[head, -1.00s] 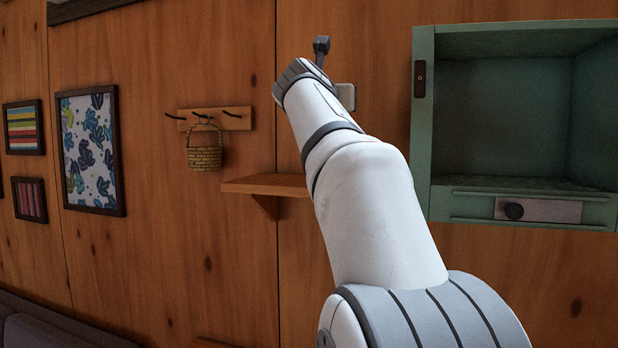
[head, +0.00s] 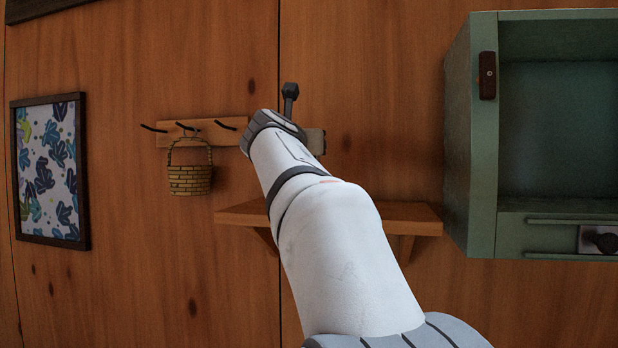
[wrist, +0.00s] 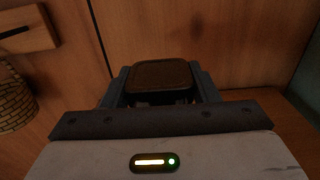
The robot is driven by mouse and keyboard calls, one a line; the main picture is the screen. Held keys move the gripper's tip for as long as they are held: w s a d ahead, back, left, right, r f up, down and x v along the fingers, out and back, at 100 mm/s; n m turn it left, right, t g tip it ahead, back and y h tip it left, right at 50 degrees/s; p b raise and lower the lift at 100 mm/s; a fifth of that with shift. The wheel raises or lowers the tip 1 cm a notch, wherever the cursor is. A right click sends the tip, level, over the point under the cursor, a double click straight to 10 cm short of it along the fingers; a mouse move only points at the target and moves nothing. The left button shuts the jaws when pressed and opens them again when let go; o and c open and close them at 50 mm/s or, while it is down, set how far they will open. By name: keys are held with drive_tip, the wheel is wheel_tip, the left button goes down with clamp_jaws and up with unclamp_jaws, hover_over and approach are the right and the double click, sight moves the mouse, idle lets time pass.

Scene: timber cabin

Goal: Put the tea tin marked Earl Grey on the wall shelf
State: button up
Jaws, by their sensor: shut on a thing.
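My gripper (wrist: 163,88) is shut on a dark tin with a brownish, rounded-square lid (wrist: 161,73), seen from above in the wrist view. No marking shows on it, so I cannot read whether it says Earl Grey. The wall shelf (head: 412,215) is a wooden board on brackets, partly behind my arm. Its visible top is bare. A wooden surface (wrist: 279,105), apparently the shelf, shows right of the gripper in the wrist view. I cannot tell the gap between tin and shelf.
A hook rack (head: 180,133) with a hanging wicker basket (head: 189,181) is left of my arm. The basket is also at the wrist view's left edge (wrist: 14,100). A green open cabinet (head: 470,150) stands close to the shelf's right. A framed picture (head: 48,170) hangs far left.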

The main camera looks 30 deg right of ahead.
drive_tip(key=shift+f+b, duration=0.6)
drive_tip(key=shift+f, duration=1.6)
drive_tip(key=o, duration=1.1)
drive_tip(key=shift+f, duration=0.15)
drive_tip(key=shift+a, duration=0.1)
drive_tip(key=b+v, duration=0.3)
drive_tip(key=v, duration=0.8)
drive_tip(key=shift+s+a, duration=0.25)
drive_tip(key=shift+s, duration=0.1)
